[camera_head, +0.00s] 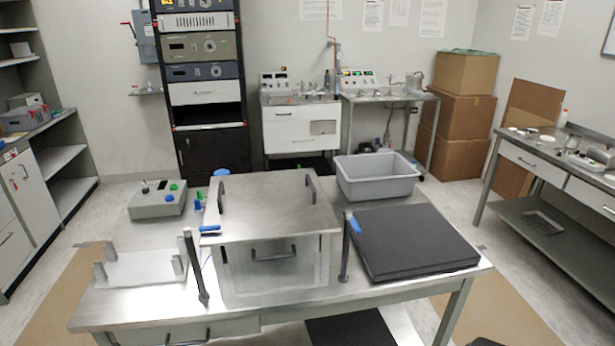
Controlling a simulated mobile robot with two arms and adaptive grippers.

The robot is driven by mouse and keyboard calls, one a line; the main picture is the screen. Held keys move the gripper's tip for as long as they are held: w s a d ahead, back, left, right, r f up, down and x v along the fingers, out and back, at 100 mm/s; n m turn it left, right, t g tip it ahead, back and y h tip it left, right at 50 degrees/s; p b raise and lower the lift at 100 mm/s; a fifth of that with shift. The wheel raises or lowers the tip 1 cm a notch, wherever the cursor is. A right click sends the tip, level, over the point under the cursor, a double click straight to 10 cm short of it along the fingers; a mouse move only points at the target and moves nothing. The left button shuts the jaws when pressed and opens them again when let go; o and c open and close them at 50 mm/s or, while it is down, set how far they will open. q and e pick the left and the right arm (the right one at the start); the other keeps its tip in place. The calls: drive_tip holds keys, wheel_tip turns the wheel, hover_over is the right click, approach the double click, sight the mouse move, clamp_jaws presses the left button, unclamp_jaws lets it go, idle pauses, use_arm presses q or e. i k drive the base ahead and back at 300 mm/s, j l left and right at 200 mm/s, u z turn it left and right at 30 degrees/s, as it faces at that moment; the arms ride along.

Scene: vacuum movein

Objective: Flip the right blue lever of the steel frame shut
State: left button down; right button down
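A steel frame (229,270), box-like, stands near the front middle of the steel table, with a flat lid carrying two dark handles and a dark handle on its front. A dark upright post stands at each front side. The right blue lever (355,225) is at the top of the right post (345,255), tilted and turned away from the frame. The left blue lever (210,229) lies about level, pointing from the left post (196,268) towards the frame. Neither of my grippers shows.
A black flat slab (415,246) lies right of the right post. A grey bin (376,183) stands behind it. A control box (157,204) with coloured buttons and a low bracketed plate (140,267) are at the left. The table's front strip is mostly clear.

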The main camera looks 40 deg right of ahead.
sight(348, 215)
drive_tip(key=k+j+z, duration=0.15)
drive_tip(key=z, duration=1.45)
drive_tip(key=i+u, duration=0.2)
drive_tip(key=u, duration=0.2)
